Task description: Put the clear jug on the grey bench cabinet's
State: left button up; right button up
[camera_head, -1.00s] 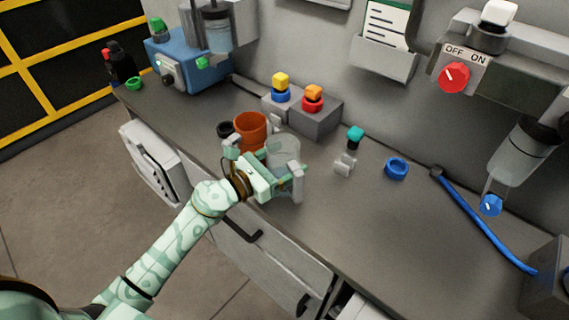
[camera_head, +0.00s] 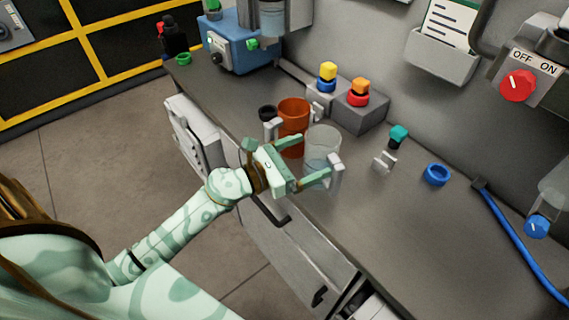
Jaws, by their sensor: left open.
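The clear jug (camera_head: 323,143) stands upright on the grey bench top (camera_head: 400,230), near its front edge. It is see-through and its lower part is partly hidden by my left gripper. My left gripper (camera_head: 305,150) is open, with one finger at the jug's left and the other at its right front. I cannot tell whether either finger touches it. The bench cabinet (camera_head: 290,245) has drawer fronts with dark handles below the top. My right gripper is not in view.
A grey block (camera_head: 357,117) with coloured knobs sits at the back. A teal-topped piece (camera_head: 398,135), a blue ring (camera_head: 437,174) and a blue cable (camera_head: 515,235) lie to the right.

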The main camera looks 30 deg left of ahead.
pick_arm(q)
jog(key=b+v, duration=0.1)
jog(key=v, duration=0.6)
jog(key=shift+s, duration=0.2)
jog(key=shift+a, duration=0.1)
